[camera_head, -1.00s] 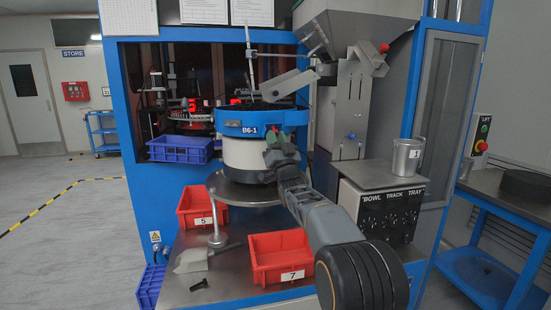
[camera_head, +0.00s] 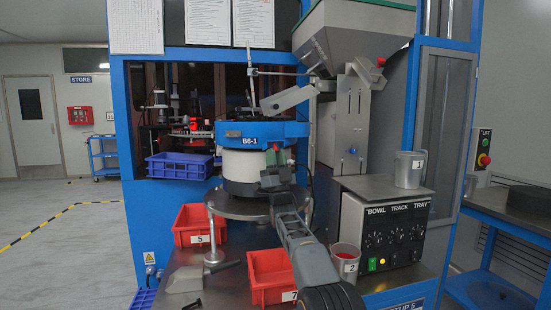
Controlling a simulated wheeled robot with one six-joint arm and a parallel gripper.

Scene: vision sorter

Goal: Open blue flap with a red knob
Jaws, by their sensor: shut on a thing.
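The blue ring labelled B6-1 (camera_head: 262,133) surrounds the top of a white bowl unit (camera_head: 243,165) in the middle of the blue cabinet. A small red knob (camera_head: 276,147) shows at the ring's lower front edge, right of the label. My gripper (camera_head: 277,157) is at this knob, with a green part beside it. It is shut there, and its fingers hide most of what they hold. I cannot make out the outline of a separate blue flap. The arm reaches up from the bottom of the picture.
Red trays 5 (camera_head: 197,236) and 7 (camera_head: 263,292) stand on the metal bench, with tray 7 partly behind my arm. Cup 2 (camera_head: 345,262) is close right of the arm. A control box (camera_head: 392,235) carries cup 1 (camera_head: 408,170). A chute (camera_head: 287,98) hangs above the ring.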

